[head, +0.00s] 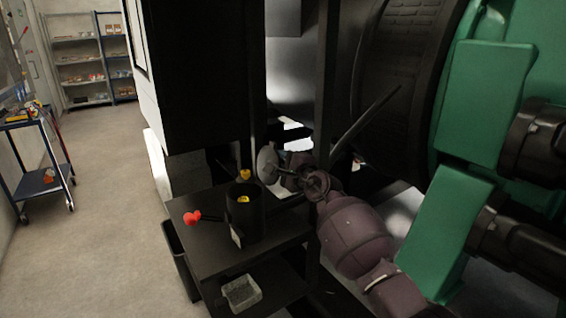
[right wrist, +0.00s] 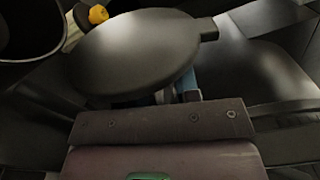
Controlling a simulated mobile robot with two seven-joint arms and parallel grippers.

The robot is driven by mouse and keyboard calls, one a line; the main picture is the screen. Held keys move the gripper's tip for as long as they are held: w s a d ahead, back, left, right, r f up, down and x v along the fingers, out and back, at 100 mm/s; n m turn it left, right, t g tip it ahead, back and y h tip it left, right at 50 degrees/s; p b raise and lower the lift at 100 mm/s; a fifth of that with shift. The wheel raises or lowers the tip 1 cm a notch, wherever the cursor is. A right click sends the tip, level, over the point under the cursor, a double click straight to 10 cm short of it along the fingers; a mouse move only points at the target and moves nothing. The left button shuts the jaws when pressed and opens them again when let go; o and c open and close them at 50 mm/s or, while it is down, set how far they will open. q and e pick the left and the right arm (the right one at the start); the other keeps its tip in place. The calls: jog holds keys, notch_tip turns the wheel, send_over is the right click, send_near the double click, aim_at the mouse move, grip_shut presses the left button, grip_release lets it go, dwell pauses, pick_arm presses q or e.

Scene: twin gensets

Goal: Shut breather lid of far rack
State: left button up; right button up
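The breather lid (head: 267,165) is a round grey disc, standing raised and tilted to the right of a black cylinder (head: 245,218) on the dark rack. The cylinder's open mouth shows, with something yellow inside. In the right wrist view the lid (right wrist: 135,52) is a large dark disc with a small tab, close in front of the camera. My right gripper (head: 287,172) is right at the lid, on its right side. Its fingers are mostly hidden by the lid in the wrist view, so whether they touch it is unclear. My left gripper is out of view.
The dark rack (head: 205,257) carries a red knob (head: 192,217) on a lever, a yellow knob (head: 245,175) and a clear tray (head: 241,292) below. A black post stands close to my right arm. Green machinery (head: 440,220) fills the right.

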jog(key=shift+c, duration=1.1)
grip_shut()
pick_arm(q)
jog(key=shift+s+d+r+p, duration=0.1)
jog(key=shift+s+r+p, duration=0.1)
jog(key=shift+p, duration=0.15)
pick_arm(e)
jog(key=shift+s+a+r+n, duration=0.25)
jog(key=shift+a+r+n, duration=0.05)
jog(key=shift+n, duration=0.4)
jog(key=o, duration=0.9)
grip_release()
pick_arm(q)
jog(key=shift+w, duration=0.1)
pick_arm(e)
jog(key=shift+d, duration=0.1)
